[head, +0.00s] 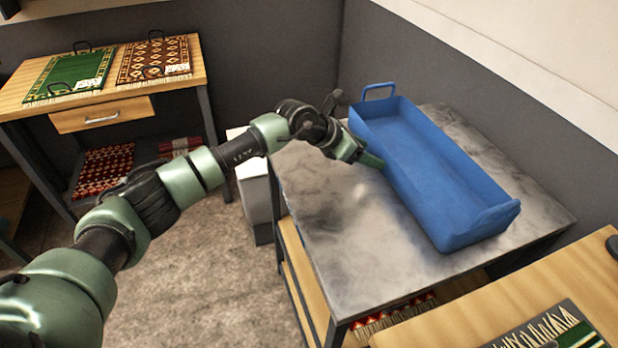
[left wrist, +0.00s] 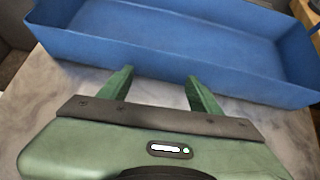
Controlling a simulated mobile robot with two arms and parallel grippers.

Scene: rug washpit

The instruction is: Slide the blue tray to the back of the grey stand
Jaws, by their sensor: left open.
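The blue tray (head: 425,165) is long, low-walled and empty, with a handle at each end. It lies on the mottled top of the grey stand (head: 345,235), set toward the wall side. My left gripper (head: 370,158) is at the tray's near long side, close to its far-left end. In the left wrist view, the left gripper (left wrist: 160,82) has its two fingers apart with nothing between them. The fingertips point at the side wall of the blue tray (left wrist: 190,60). I cannot tell whether they touch it. My right gripper is not in view.
A wooden table (head: 190,75) at the back left bears a green rug (head: 70,75) and a brown patterned rug (head: 153,60). A white bin (head: 255,188) stands left of the grey stand. Another wooden table (head: 480,320) is at the lower right. A dark wall rises behind.

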